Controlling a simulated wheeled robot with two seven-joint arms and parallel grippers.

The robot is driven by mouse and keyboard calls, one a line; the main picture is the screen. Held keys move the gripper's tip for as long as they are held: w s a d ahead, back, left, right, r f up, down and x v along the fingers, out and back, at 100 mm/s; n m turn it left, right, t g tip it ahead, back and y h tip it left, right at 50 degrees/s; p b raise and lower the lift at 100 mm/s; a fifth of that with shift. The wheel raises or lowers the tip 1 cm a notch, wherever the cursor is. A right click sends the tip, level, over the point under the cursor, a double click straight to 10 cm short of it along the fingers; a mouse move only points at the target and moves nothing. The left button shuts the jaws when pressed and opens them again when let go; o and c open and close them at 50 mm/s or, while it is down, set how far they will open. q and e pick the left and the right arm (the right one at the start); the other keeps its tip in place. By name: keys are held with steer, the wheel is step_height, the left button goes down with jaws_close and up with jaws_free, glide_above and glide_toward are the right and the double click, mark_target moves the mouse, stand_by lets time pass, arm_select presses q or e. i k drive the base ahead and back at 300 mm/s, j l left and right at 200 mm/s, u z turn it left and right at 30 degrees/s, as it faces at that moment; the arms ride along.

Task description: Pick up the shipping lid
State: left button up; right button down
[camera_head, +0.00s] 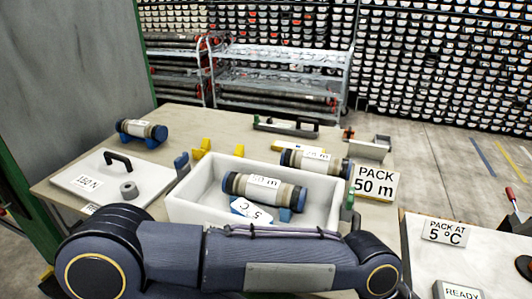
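The shipping lid appears to be the flat white panel (140,181) with a black bar handle (118,160), lying on the left of the table. A "150 N" label and a small grey ring (129,190) are on it. An open white box (190,209) stands to its right. In the box lie a grey-brown core liner (292,195) with blue ends and a tag reading 5 °C. One of my arms crosses the bottom of the view and hides the box's near side. Neither gripper can be made out.
More core liners lie at the table's (185,118) back left (142,131) and behind the box (316,161). A "PACK 50 m" sign (374,183) stands right of the box. A second bench (424,262) with "PACK AT 5 °C" (446,232) is at right. Racks stand behind.

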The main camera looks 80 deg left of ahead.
mark_target(105, 177)
steer(key=u, duration=3.95)
steer(key=j, duration=0.6)
steer(key=i+j, duration=0.15)
steer(key=j, duration=0.2)
steer(key=i+j, duration=0.15)
steer(key=j, duration=0.2)
steer(key=i+j, duration=0.15)
steer(key=j, duration=0.2)
steer(key=i+j, duration=0.15)
steer(key=j, duration=0.2)
steer(key=i+j, duration=0.15)
steer(key=j, duration=0.2)
steer(key=z, duration=0.05)
